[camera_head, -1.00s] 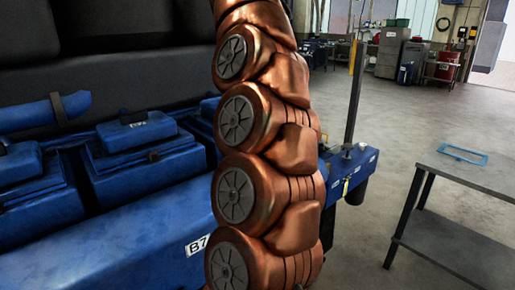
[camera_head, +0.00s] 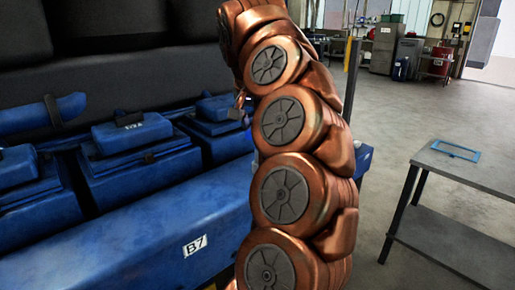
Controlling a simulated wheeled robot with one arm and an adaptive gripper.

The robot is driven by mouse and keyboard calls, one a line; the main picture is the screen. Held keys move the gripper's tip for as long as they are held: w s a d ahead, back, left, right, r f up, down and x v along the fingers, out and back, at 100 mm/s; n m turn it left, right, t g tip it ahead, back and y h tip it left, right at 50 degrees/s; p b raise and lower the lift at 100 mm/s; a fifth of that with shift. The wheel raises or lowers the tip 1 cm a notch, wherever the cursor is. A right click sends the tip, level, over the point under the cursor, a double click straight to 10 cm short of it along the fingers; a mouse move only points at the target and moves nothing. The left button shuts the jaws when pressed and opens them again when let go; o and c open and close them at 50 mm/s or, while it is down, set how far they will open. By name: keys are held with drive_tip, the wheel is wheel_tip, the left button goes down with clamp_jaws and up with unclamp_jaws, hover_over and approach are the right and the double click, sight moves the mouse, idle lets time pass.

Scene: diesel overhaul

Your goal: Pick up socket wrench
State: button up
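I cannot make out a socket wrench in the head view. My copper-coloured arm rises through the middle of the picture and hides part of the blue engine behind it. A small grey and copper part, which looks like the end of my gripper (camera_head: 237,108), shows just left of the upper arm, in front of the engine's blue covers. It is too small and partly hidden to tell whether it is open or holds anything.
The big blue engine (camera_head: 130,225), marked B7, fills the left, with several box-shaped covers on it. A grey table (camera_head: 480,175) with a blue rectangular frame (camera_head: 455,150) stands at the right.

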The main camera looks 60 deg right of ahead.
drive_tip(key=shift+p+x, duration=0.3)
drive_tip(key=shift+x, duration=0.9)
clamp_jaws()
